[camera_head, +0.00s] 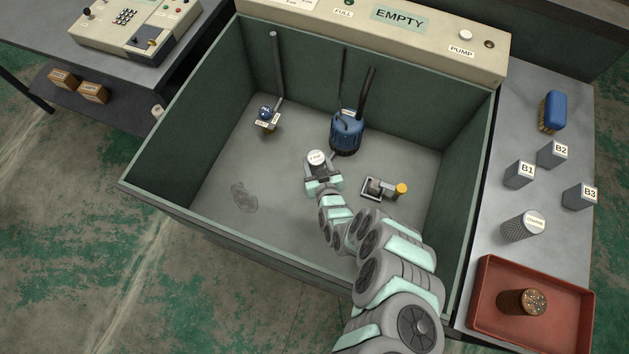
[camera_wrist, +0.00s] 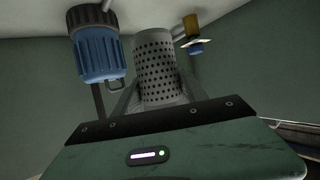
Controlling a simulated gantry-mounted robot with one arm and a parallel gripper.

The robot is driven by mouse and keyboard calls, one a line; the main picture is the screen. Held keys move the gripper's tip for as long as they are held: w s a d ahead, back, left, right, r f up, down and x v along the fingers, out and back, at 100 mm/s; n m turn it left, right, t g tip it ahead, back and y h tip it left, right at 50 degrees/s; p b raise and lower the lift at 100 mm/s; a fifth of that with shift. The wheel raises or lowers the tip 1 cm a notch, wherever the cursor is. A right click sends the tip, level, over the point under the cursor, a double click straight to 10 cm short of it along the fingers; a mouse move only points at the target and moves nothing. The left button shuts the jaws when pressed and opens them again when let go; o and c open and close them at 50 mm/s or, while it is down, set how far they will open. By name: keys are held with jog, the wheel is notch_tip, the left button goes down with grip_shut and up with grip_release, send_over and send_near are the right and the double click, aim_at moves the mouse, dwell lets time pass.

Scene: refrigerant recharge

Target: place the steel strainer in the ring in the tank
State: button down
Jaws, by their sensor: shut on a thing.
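The steel strainer (camera_wrist: 156,68) is a grey perforated cylinder in the wrist view. It stands up between the fingers of my gripper (camera_head: 319,173), which is shut on it inside the tank (camera_head: 205,245). In the head view the strainer's pale, labelled top (camera_head: 316,157) shows just beyond the fingers. I cannot tell whether its lower end touches the floor. I cannot make out the ring; my gripper and strainer may hide it.
The blue pump (camera_head: 346,134) stands just behind my gripper. A valve-like fitting with an orange cap (camera_head: 401,189) lies to the right. A blue float (camera_head: 266,113) is at the back left.

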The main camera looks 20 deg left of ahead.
notch_tip(320, 180, down, 14)
jog(key=b, duration=0.9)
jog(key=shift+r, duration=0.25)
jog(key=shift+w, duration=0.15)
jog(key=c, duration=0.6)
grip_release()
jog(key=shift+c, duration=0.2)
